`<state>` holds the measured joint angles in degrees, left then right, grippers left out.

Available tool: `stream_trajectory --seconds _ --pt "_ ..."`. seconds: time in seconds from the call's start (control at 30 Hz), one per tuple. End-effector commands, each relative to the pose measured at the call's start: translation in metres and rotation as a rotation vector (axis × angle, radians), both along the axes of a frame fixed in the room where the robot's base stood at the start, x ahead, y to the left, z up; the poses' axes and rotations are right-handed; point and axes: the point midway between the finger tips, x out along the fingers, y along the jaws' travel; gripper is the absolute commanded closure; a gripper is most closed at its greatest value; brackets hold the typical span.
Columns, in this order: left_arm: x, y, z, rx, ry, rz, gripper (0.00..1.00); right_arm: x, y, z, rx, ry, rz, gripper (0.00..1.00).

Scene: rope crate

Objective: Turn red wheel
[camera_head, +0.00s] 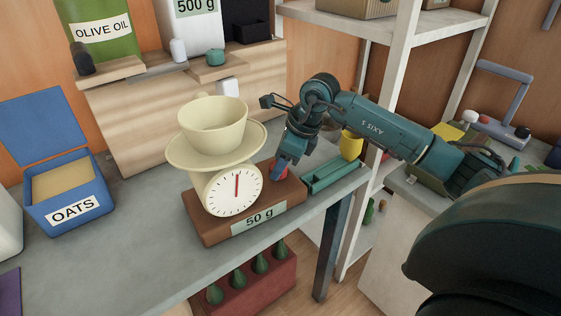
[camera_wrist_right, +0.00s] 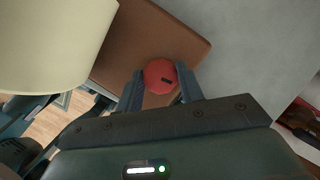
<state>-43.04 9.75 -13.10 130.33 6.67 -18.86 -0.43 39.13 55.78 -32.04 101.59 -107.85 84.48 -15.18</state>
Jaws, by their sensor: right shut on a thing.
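The red wheel (camera_wrist_right: 160,76) is a small round knob with a dark mark, on the brown base (camera_wrist_right: 140,40) of a kitchen scale. In the head view the wheel (camera_head: 280,171) is partly hidden by my right gripper (camera_head: 279,160). In the right wrist view my right gripper (camera_wrist_right: 161,90) has one finger on each side of the wheel and is shut on it. The scale has a cream body with a white dial (camera_head: 236,191), its pointer upright, and a "50 g" label (camera_head: 259,220) on the base. My left gripper is not in view.
A cream cup (camera_head: 212,127) stands on the scale's plate (camera_head: 180,152). A green tray (camera_head: 335,176) lies right of the base, near a yellow cup (camera_head: 351,144). A blue oats box (camera_head: 70,196) stands left. Bare counter (camera_head: 150,225) lies between.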

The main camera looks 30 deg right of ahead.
Motion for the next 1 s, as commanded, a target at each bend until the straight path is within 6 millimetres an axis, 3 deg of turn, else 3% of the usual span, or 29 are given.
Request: stream_trajectory --seconds 0.4,0.8,0.83,1.0 --pt "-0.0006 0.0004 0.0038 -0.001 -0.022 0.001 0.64 -0.0009 0.0015 0.0003 -0.002 -0.002 -0.342 0.85" --pt "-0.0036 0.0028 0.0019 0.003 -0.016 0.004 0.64 -0.0009 0.0017 0.0008 0.001 -0.002 -0.381 0.85" --pt "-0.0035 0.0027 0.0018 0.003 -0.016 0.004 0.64 -0.0009 0.0017 0.0008 0.001 -0.002 -0.38 0.6" --pt "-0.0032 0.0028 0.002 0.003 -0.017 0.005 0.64 -0.0009 0.0017 0.0005 0.0 -0.001 -0.38 0.46"
